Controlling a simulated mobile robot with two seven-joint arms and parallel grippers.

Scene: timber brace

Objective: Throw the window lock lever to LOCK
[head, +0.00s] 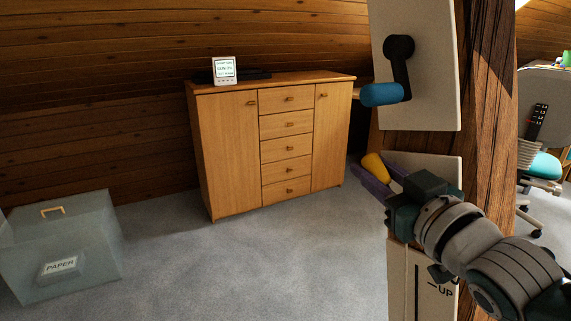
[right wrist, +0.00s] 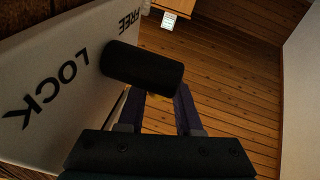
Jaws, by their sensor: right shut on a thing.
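The window lock lever's yellow grip (head: 374,164) shows at the left edge of a pale panel (head: 440,166) on the timber post. My right gripper (head: 377,172), with purple fingers, is shut on this grip. The gripper hides the rest of the lever in the head view. In the right wrist view, the panel (right wrist: 52,125) carries the words FREE at the top and LOCK lower left. A black cylinder (right wrist: 143,68) stands out from it, ahead of the fingers (right wrist: 160,104). Little of the yellow shows there, and I cannot tell which word the lever points to. My left gripper is out of view.
Above is a panel with a black crank (head: 400,60) and blue handle (head: 382,95), close over the gripper. Below is a panel marked UP (head: 422,280). A wooden cabinet (head: 228,150) and a grey PAPER box (head: 95,235) stand left. The carpet (head: 270,260) between is clear.

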